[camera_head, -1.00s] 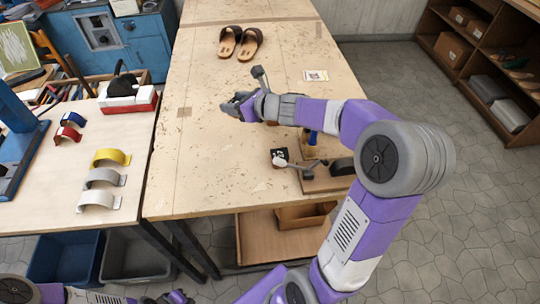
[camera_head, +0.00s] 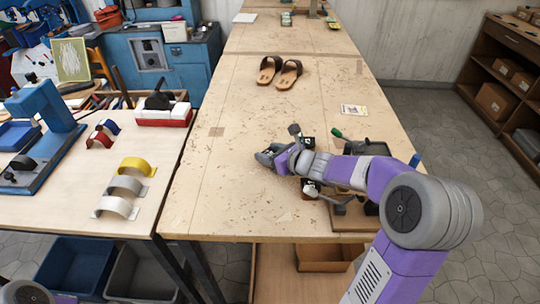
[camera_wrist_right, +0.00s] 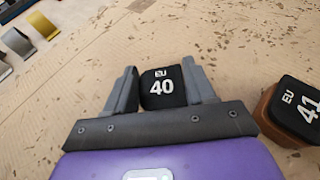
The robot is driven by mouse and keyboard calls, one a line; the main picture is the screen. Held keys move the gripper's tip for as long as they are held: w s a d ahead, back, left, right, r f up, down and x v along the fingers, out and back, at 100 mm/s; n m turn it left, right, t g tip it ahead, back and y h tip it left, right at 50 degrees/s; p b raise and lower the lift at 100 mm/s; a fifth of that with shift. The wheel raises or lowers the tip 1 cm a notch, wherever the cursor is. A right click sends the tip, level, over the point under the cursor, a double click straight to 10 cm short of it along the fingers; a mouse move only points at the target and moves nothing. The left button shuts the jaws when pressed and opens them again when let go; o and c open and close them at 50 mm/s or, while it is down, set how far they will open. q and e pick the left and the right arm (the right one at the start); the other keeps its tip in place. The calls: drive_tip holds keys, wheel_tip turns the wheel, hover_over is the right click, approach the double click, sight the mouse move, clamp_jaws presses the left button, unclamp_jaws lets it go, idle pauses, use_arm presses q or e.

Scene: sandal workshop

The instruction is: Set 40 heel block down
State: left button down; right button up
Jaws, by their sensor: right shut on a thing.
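The heel block marked EU 40 (camera_wrist_right: 161,88) has a black top and sits between the two fingers of my right gripper (camera_wrist_right: 160,90) in the right wrist view. The fingers are shut on its sides. In the head view my right gripper (camera_head: 267,157) is low over the near half of the wooden table (camera_head: 225,185), and the 40 block is hidden by it. I cannot tell whether the block touches the tabletop. A black-topped, brown-sided block marked EU 41 (camera_wrist_right: 297,108) stands to the right in the wrist view, apart from the gripper. My left gripper is not in view.
Brown sandals (camera_head: 280,73) and a small card (camera_head: 354,110) lie farther back. Tools and a wooden board (camera_head: 350,222) are under and beside my right forearm. Coloured arches (camera_head: 130,180) stand on the left table. The table left of the gripper is clear.

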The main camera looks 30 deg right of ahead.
drive_tip(key=shift+f, duration=0.15)
drive_tip(key=o, duration=1)
drive_tip(key=shift+o, duration=0.2)
drive_tip(key=shift+r, duration=0.2)
drive_tip(key=shift+s+r, duration=0.2)
drive_tip(key=shift+s, duration=0.05)
drive_tip(key=p+v, duration=0.2)
drive_tip(key=v, duration=0.3)
drive_tip(key=shift+s+d+r, duration=0.1)
drive_tip(key=shift+s+d, duration=0.05)
drive_tip(key=shift+s, duration=0.15)
drive_tip(key=shift+s+d+r, duration=0.15)
drive_tip(key=shift+s, duration=0.45)
drive_tip(key=shift+p, duration=0.3)
